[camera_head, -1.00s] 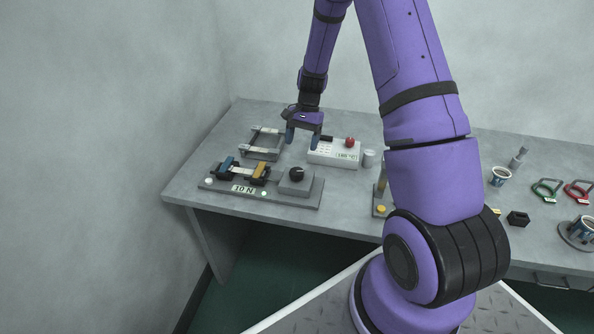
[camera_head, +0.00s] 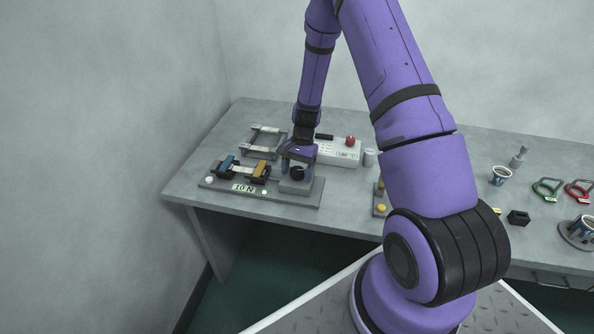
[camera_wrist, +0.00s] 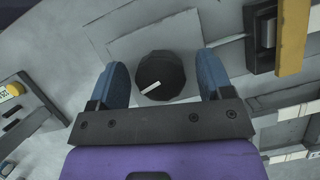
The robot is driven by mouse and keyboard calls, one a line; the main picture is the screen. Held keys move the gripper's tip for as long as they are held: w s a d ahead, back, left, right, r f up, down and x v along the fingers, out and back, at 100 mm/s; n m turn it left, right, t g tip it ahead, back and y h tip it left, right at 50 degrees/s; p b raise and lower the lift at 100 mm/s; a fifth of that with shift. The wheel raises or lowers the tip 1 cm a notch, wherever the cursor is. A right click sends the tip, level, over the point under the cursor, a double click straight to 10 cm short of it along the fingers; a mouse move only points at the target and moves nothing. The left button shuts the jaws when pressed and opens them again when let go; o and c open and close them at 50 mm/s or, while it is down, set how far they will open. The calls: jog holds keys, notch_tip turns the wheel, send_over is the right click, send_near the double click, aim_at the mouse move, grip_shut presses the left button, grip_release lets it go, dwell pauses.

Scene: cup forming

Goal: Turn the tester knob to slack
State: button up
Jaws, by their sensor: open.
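The tester (camera_head: 222,189) is a grey base plate at the left of the table, with a "10 N" label and a blue clamp (camera_head: 228,165) and an orange clamp (camera_head: 258,172). Its black round knob (camera_head: 296,173) sits on a raised grey block at the plate's right end. In the wrist view the knob (camera_wrist: 160,75) shows a white pointer line slanting toward the lower left. My gripper (camera_wrist: 162,82) is open, its blue fingers on either side of the knob, with small gaps visible. It also shows over the block in the head view (camera_head: 297,164).
A white box with a red button (camera_head: 350,141) stands behind the knob block, beside a small grey cylinder (camera_head: 370,157). A grey frame (camera_head: 264,142) lies behind the clamps.

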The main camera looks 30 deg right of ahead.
jog(key=shift+c, duration=0.4)
jog(key=c, duration=0.8)
jog(key=shift+c, duration=0.2)
jog(key=shift+n, duration=0.3)
jog(key=n+g+h, duration=0.1)
jog(key=n, duration=0.2)
jog(key=shift+n, duration=0.4)
jog(key=n+h, duration=0.1)
jog(key=n, duration=0.2)
jog(key=shift+n+g, duration=0.3)
jog(key=shift+g, duration=0.1)
jog(key=n+h, duration=0.1)
jog(key=n, duration=0.2)
jog(key=shift+h, duration=0.4)
jog(key=shift+n+h, duration=0.6)
jog(key=shift+n, duration=1.4)
